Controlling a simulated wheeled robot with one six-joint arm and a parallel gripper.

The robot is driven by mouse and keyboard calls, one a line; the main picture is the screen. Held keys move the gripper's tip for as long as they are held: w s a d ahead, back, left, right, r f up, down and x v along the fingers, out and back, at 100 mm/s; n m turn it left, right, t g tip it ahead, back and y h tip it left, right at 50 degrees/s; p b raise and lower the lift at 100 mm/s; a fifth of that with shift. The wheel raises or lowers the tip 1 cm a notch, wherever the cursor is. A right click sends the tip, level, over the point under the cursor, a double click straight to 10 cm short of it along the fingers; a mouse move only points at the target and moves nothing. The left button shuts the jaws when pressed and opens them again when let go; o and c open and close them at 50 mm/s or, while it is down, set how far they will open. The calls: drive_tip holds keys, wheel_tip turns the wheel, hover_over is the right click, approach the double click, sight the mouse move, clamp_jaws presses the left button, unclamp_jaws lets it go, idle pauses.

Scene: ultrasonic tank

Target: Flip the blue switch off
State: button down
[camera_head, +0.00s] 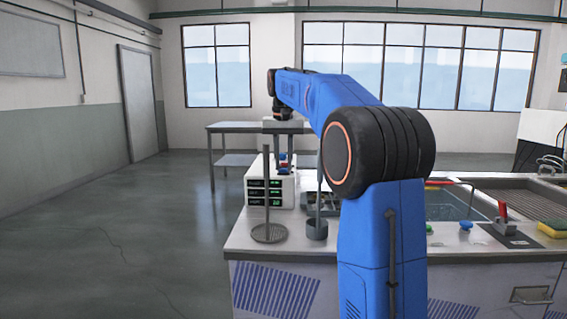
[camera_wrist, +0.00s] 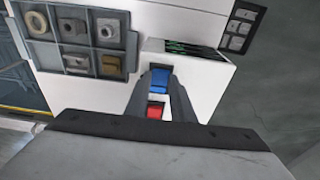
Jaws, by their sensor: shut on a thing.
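The blue switch (camera_wrist: 160,80) is on the top of a white box (camera_wrist: 203,94) in the wrist view, with a red switch (camera_wrist: 155,111) beside it. My gripper (camera_wrist: 160,82) is over the box. Its two dark fingers lie on either side of the blue switch and are shut on it. In the head view the white box (camera_head: 284,190) stands on the bench, with green displays on its front. The blue switch shows small on its top (camera_head: 283,157). Whether the switch is on or off is hard to tell.
A grey divided tray (camera_wrist: 84,69) with several small parts lies beside the box. A red lever (camera_head: 502,209) and a yellow sponge (camera_head: 553,229) are at the right.

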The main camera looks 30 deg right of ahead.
drive_tip(key=c, duration=1.5)
unclamp_jaws()
drive_tip(key=r, duration=0.5)
drive_tip(key=s+a+r, duration=0.1)
drive_tip(key=r, duration=0.5)
drive_tip(key=s+r, duration=0.1)
drive_tip(key=r, duration=0.5)
drive_tip(key=shift+a+r, duration=0.1)
drive_tip(key=shift+a, duration=0.05)
